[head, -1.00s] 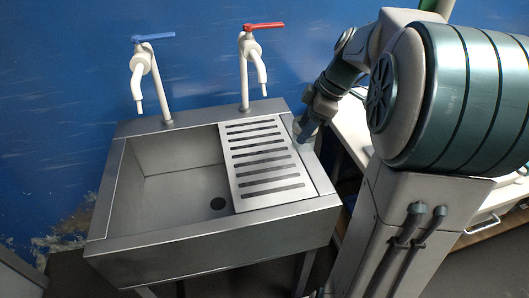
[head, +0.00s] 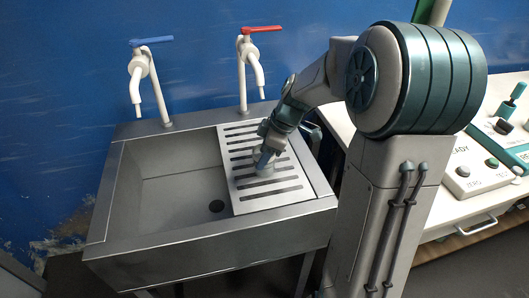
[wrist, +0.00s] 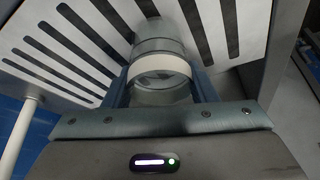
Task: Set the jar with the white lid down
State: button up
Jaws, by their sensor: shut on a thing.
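My gripper (head: 266,157) is over the slotted drainboard (head: 243,206) on the right part of the sink. In the wrist view its two fingers (wrist: 160,82) are shut on the sides of a clear glass jar (wrist: 158,46) with a white band-like lid (wrist: 160,67). The jar is over the slotted board, which fills the background of the wrist view. In the head view the jar is mostly hidden by my gripper. I cannot tell whether its base touches the board.
The open basin (head: 170,190) is left of the drainboard. A blue-handled tap (head: 150,75) and a red-handled tap (head: 248,70) stand along the back edge. A white bench (head: 470,205) with devices is at the right.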

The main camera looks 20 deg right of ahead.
jog(key=o, duration=0.8)
jog(key=shift+f, duration=0.2)
jog(key=shift+c, duration=0.2)
jog(key=o, duration=0.4)
jog(key=shift+r, duration=0.1)
jog(key=shift+r, duration=0.1)
jog(key=v, duration=1.2)
jog(key=s+a+f+m+h, duration=0.1)
jog(key=s+f+m, duration=0.1)
jog(key=s+m, duration=0.2)
jog(key=s+a+f+m+h, duration=0.1)
jog(key=s+a+f+m, duration=0.1)
jog(key=s+m, duration=0.3)
jog(key=s+a+f+m+h, duration=0.1)
jog(key=s+m, duration=0.3)
jog(key=s, duration=0.5)
jog(key=shift+s+a+f+m+t+h, duration=0.3)
jog(key=shift+s+f+t+h, duration=0.1)
jog(key=shift+f+h, duration=0.2)
